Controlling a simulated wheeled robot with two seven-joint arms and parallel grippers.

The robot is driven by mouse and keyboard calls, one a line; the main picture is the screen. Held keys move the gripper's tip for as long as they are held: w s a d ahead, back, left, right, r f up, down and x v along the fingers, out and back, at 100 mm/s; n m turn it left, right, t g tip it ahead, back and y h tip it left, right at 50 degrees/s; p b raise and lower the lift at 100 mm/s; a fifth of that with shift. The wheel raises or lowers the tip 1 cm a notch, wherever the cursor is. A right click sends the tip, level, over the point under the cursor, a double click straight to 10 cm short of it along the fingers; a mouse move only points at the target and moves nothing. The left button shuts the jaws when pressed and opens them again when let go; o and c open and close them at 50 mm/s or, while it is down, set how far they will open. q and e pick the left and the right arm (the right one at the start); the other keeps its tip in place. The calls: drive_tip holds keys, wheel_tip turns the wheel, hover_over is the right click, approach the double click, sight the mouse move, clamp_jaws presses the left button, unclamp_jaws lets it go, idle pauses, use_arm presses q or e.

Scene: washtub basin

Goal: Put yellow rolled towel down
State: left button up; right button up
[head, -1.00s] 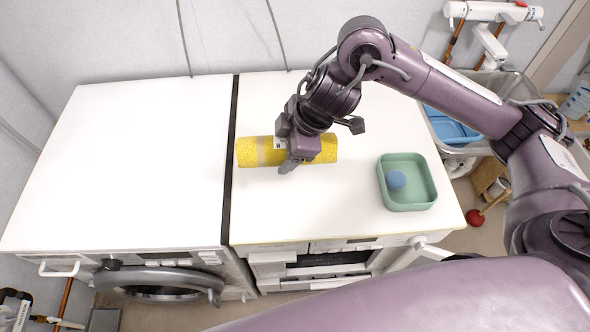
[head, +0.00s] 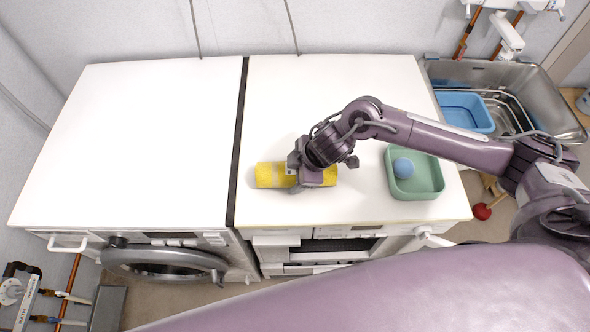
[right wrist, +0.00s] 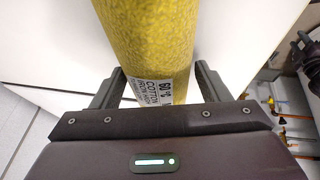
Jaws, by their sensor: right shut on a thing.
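The yellow rolled towel (head: 270,175) lies crosswise at the front of the right-hand white worktop in the head view. My right gripper (head: 303,188) is shut on it around its middle. In the right wrist view the towel (right wrist: 148,40) stands between the two fingers, with a white printed label (right wrist: 152,92) facing the palm. The towel is at or very near the worktop surface; I cannot tell whether it touches. My left gripper is not in view.
A green tray (head: 428,185) with a blue ball (head: 403,168) stands right of the towel. A metal sink (head: 545,90) holding a blue basin (head: 465,112) is at the far right. The left worktop (head: 140,140) is bare, and a dark gap (head: 239,150) divides the two tops.

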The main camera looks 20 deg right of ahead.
drive_tip(key=o, duration=1.1)
drive_tip(key=b+v, duration=0.1)
drive_tip(key=v, duration=1.1)
drive_tip(key=shift+s+r, duration=0.1)
